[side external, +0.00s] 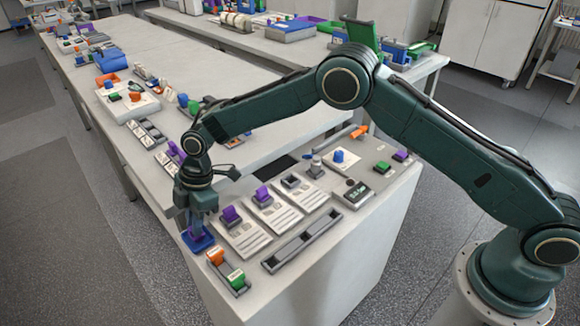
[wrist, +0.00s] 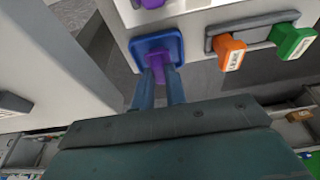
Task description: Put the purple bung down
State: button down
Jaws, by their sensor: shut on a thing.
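My gripper (wrist: 160,93) points down at the near left corner of the cycler bench and is shut on the purple bung (wrist: 158,68). The bung is between the two blue-grey fingers, over a blue square tray (wrist: 173,40). In the side external view the blue tray (side external: 199,243) sits at the bench corner below my gripper (side external: 197,222). The fingers hide much of the bung, and I cannot tell whether its underside touches the tray.
A grey holder with an orange block (side external: 215,256) and a green block (side external: 236,279) stands close beside the tray. White cards with purple-topped pieces (side external: 231,215) lie behind it. A long empty grey rack (side external: 302,241) lies to the right. The bench edge is close on the left.

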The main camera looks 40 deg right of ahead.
jog(key=shift+f, duration=0.15)
jog(key=c, duration=1.4)
grip_release()
jog(key=shift+c, duration=0.2)
jog(key=v, duration=1.2)
jog(key=shift+r, duration=0.25)
